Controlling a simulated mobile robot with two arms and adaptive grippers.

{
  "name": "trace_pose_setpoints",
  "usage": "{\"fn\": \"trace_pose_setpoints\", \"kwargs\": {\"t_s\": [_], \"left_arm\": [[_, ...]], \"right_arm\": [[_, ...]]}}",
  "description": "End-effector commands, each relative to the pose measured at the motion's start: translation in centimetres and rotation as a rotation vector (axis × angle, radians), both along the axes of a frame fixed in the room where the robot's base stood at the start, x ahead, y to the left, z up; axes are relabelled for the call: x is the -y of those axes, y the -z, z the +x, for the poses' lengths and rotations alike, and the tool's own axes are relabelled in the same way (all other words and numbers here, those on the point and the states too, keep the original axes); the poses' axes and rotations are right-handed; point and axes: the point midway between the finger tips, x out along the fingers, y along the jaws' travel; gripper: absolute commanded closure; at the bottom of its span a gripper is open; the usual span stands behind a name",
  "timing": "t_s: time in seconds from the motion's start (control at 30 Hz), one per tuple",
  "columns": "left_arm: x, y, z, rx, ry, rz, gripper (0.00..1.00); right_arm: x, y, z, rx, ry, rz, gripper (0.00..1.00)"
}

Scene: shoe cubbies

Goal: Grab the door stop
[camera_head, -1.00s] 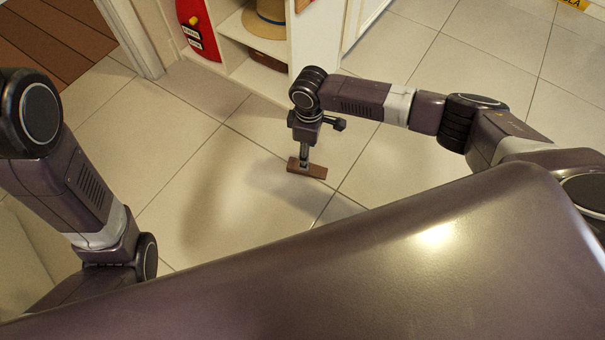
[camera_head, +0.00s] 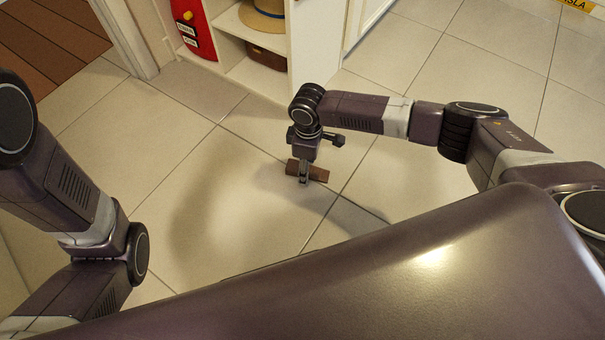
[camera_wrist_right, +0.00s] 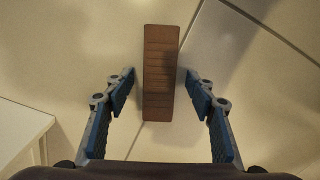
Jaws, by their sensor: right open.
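The door stop is a small brown ridged block (camera_head: 318,174) on the floor tiles in the head view. In the right wrist view the door stop (camera_wrist_right: 160,75) stands lengthwise in the picture, between the blue-padded fingers. My right gripper (camera_head: 304,180) is low over the door stop, pointing down. It is open in the right wrist view (camera_wrist_right: 158,88), with one finger on each side and a gap on both sides of the block. My left arm comes in at the left of the head view, but its gripper fingers are out of sight.
A white cubby shelf (camera_head: 318,50) stands at the back, holding a straw hat (camera_head: 263,17) and a brown item (camera_head: 267,52). The tiled floor around the door stop is clear.

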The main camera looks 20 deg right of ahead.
Motion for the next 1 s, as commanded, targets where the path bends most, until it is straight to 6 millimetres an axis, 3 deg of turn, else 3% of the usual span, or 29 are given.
{"fn": "trace_pose_setpoints", "kwargs": {"t_s": [0.23,0.67,1.0], "left_arm": [[0.01,0.04,0.0,0.0,0.0,0.0,1.0],[0.0,0.04,0.03,-0.001,0.0,0.0,1.0],[-0.01,-0.34,0.09,-0.002,0.0,0.0,1.0]], "right_arm": [[0.02,0.02,0.06,0.001,0.001,0.0,0.49],[0.01,0.01,0.05,0.001,0.001,0.0,0.95],[0.0,-0.46,0.05,0.001,0.0,0.001,0.95]]}}
